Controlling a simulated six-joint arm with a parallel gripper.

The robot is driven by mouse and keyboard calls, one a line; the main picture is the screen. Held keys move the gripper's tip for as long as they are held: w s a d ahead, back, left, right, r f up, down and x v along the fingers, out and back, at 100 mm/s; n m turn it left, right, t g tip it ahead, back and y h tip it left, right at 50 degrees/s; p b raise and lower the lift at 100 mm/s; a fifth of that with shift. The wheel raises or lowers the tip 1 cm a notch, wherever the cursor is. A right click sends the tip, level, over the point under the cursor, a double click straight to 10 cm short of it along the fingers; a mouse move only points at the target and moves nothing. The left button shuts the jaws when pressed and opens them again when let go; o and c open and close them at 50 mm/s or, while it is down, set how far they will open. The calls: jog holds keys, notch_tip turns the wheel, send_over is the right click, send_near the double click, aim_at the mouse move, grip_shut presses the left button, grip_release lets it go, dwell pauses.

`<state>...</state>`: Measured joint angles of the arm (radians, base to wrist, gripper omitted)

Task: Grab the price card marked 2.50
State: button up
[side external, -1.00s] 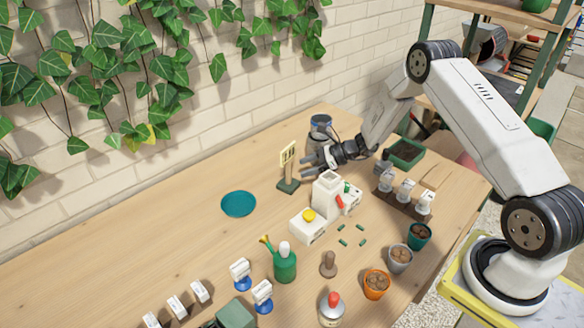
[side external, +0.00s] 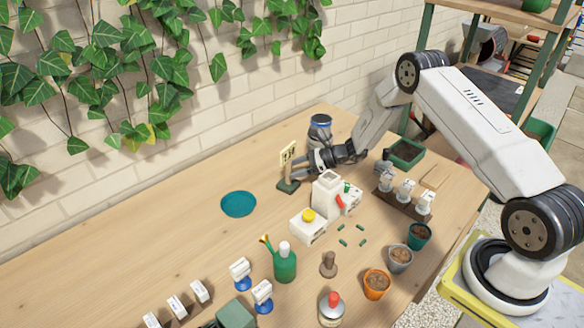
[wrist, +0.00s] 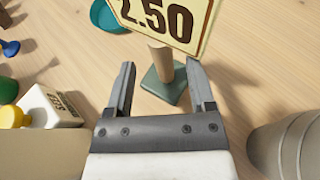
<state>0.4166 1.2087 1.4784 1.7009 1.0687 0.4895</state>
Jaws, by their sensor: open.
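The price card marked 2.50 (wrist: 168,20) is a cream card with dark figures and a yellow edge. It stands upright on a wooden post (wrist: 159,58) with a green square base (wrist: 166,85). In the side external view the card (side external: 287,153) stands near the wall, its base (side external: 288,186) on the table. My gripper (wrist: 160,82) is open, with the post ahead of and between its two fingertips in the wrist view. In the side external view my gripper (side external: 303,164) is right beside the post. I cannot tell whether a finger touches it.
A grey canister (side external: 319,130) with a blue band stands close behind my gripper. A white dispenser (side external: 326,195) and a white block with a yellow button (side external: 307,226) stand in front. A teal dish (side external: 238,204) lies left, with bare table (side external: 150,240) beyond it.

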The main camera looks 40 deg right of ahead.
aim_at(283, 183)
jog(key=shift+x, duration=2.4)
jog(key=shift+d+f, duration=0.1)
jog(key=shift+f, duration=0.05)
grip_shut()
